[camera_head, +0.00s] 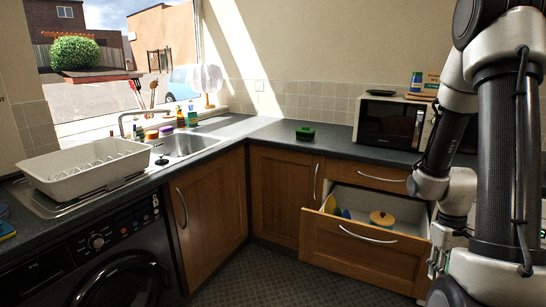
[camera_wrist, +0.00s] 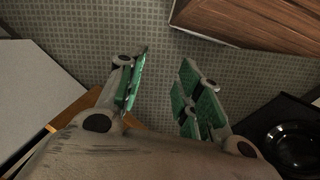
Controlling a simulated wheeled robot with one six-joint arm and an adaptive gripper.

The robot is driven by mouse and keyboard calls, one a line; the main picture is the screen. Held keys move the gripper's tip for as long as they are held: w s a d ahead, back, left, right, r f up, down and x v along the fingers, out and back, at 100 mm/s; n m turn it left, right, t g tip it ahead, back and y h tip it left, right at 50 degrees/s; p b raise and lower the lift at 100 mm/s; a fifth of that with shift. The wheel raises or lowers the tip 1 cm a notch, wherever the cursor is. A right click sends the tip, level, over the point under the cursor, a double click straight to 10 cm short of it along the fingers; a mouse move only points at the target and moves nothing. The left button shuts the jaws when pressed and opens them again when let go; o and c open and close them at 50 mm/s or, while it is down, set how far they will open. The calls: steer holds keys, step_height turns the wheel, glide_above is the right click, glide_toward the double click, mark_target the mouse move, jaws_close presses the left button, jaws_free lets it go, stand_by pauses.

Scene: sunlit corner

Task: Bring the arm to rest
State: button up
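My arm hangs down the right side of the head view, in front of the counter and the cabinets. My gripper shows only in part there, low beside the right end of an open drawer (camera_head: 355,245). In the wrist view my gripper (camera_wrist: 165,57) points down over the tiled floor (camera_wrist: 90,30). Its two fingers with green pads stand apart, and nothing is between them. Whether it touches the drawer cannot be told.
The open drawer holds an orange-lidded pot (camera_head: 382,218) and plates. A microwave (camera_head: 391,123) and a green box (camera_head: 305,133) stand on the counter. A dish rack (camera_head: 85,168) sits left, above a washing machine (camera_head: 95,262). The middle floor (camera_head: 262,280) is clear.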

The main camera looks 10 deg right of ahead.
steer(key=s+a+r+t, duration=0.2)
steer(key=a+r, duration=0.2)
steer(key=r, duration=0.4)
steer(key=s+a+r+t, duration=0.2)
steer(key=a+r, duration=0.3)
steer(key=r, duration=0.4)
steer(key=s+a+r+t, duration=0.2)
steer(key=a+r, duration=0.3)
steer(key=r, duration=0.4)
steer(key=shift+r+t, duration=0.25)
steer(key=shift+t, duration=0.15)
steer(key=shift+o, duration=0.2)
